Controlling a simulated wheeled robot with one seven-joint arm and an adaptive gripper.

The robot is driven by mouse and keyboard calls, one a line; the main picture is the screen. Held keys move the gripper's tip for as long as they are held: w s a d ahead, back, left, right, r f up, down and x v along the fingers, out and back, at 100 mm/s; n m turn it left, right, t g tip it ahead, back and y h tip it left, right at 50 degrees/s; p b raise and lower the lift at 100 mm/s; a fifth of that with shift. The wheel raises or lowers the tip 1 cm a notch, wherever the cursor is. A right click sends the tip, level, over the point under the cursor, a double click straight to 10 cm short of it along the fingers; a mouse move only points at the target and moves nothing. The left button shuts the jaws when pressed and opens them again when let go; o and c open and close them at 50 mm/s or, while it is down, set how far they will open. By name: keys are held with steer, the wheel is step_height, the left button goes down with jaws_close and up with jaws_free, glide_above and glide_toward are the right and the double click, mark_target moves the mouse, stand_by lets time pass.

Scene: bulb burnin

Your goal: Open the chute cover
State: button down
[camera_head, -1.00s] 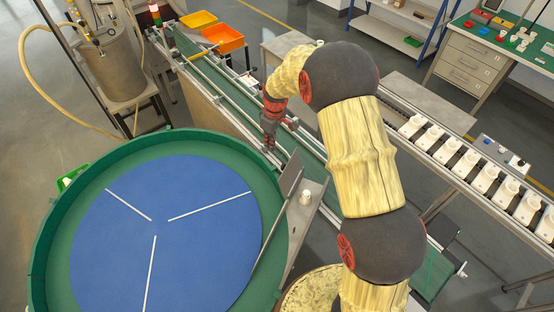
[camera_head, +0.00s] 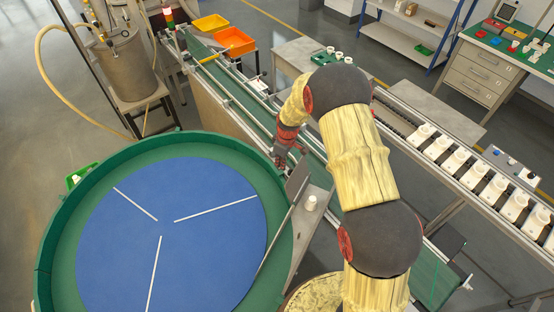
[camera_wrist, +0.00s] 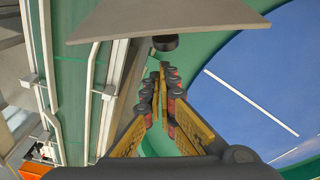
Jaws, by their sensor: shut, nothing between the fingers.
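A grey plate, which looks like the chute cover (camera_head: 298,180), stands tilted at the right rim of the round green-walled table. In the wrist view a broad grey plate (camera_wrist: 165,18) fills the top, with a small black knob (camera_wrist: 165,43) under its edge. My gripper (camera_head: 282,163) is just up-left of the cover in the head view, between the round table and the conveyor. In the wrist view its fingers (camera_wrist: 160,78) are together and empty, just below the knob. I cannot tell whether they touch it.
The round table (camera_head: 60,235) has a blue disc with white bars. A green conveyor (camera_head: 252,110) with metal rails runs beside it.

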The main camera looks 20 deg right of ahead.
mark_target(294, 178)
steer(key=shift+s+d+r, duration=0.1)
steer(key=shift+s+d, duration=0.35)
steer(key=shift+s, duration=0.05)
steer(key=shift+s+d+r+b, duration=0.5)
steer(key=shift+s+d+r, duration=0.25)
steer(key=shift+s+d, duration=0.15)
steer(key=shift+w+a, duration=0.15)
